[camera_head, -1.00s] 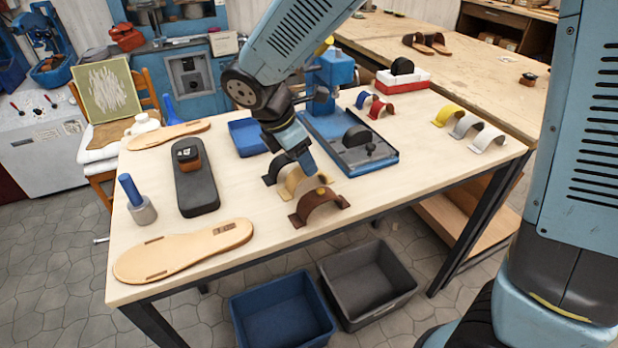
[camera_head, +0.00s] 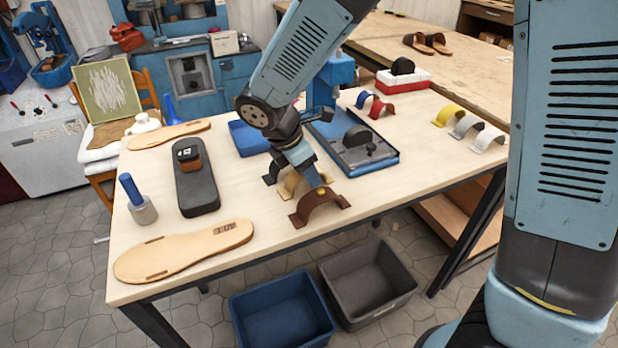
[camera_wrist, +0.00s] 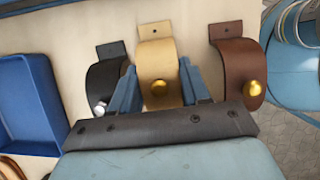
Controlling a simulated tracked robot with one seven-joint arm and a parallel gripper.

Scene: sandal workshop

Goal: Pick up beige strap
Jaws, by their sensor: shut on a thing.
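The beige strap (camera_wrist: 160,70) is an arched band with a brass stud, standing on the table between a black strap (camera_wrist: 104,82) and a brown strap (camera_wrist: 237,66). My gripper (camera_wrist: 161,88) has one finger on each side of the beige strap and is shut on it. In the head view my gripper (camera_head: 310,178) is low over the straps, and the beige strap (camera_head: 289,187) is partly hidden behind it. The brown strap (camera_head: 320,206) stands just in front, and the black strap (camera_head: 272,177) just behind.
A blue tray (camera_wrist: 28,95) lies left of the straps in the wrist view. A press with a blue base (camera_head: 372,165) stands to their right. A tan sole (camera_head: 185,250) lies at the front left. Red, blue, yellow, grey and white straps stand farther right.

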